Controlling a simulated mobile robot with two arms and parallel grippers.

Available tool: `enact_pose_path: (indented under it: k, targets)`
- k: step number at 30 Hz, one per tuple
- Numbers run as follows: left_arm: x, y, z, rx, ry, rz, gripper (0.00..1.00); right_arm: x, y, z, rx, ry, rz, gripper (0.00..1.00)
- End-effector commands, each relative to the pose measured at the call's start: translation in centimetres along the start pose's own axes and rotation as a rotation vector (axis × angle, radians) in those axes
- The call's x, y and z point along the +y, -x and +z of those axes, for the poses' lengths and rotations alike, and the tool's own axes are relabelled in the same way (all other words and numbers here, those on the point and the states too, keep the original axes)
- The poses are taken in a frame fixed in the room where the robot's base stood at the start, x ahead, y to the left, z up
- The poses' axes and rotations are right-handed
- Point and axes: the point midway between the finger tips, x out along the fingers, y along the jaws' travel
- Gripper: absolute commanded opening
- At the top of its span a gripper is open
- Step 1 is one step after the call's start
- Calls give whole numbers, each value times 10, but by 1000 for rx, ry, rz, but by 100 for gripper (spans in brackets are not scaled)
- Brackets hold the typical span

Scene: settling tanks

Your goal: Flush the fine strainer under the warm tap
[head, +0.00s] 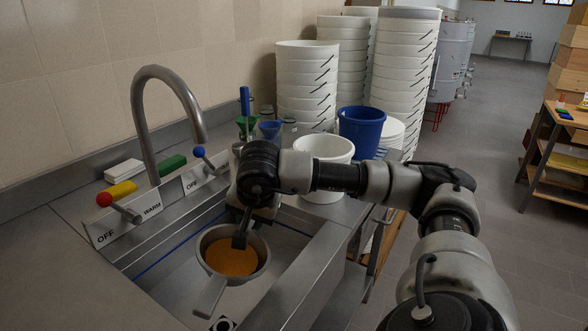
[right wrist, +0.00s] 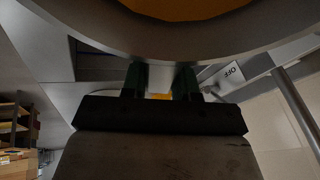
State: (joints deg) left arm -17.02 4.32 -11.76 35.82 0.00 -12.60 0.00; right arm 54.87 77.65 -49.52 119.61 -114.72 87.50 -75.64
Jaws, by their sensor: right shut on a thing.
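The fine strainer (head: 208,247) is a round metal bowl with an orange inside, held over the sink basin (head: 160,270). Its long handle (head: 210,298) points down-left. My right gripper (head: 240,238) is shut on the strainer's far side; in the right wrist view its fingers (right wrist: 160,82) close on a metal piece below the rim (right wrist: 230,62). The curved tap (head: 146,125) stands behind the basin, and I see no water from it. The red-knobbed warm lever (head: 104,199) leans left, toward OFF. The blue-knobbed lever (head: 198,152) also leans left. My left gripper is out of view.
A white bucket (head: 325,150) and a blue bucket (head: 363,130) stand right of the sink. Tall white bucket stacks (head: 307,85) stand behind. Yellow (head: 120,192) and green (head: 172,165) blocks lie by the wall. The counter at lower left is clear.

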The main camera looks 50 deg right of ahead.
Motion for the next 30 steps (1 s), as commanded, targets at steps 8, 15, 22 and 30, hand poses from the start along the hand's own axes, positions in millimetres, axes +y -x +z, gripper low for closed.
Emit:
enact_pose_path:
  k: [8, 15, 22, 30]
  targets:
    - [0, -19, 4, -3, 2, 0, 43, 52, 6, -91, 65, -294, -29, 2]
    - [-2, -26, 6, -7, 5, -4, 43, 57, 30, -131, 88, -401, -72, 2]
    - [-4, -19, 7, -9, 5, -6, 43, 52, 38, -140, 85, -421, -87, 2]
    - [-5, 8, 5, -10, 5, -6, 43, 42, 35, -141, 81, -420, -87, 2]
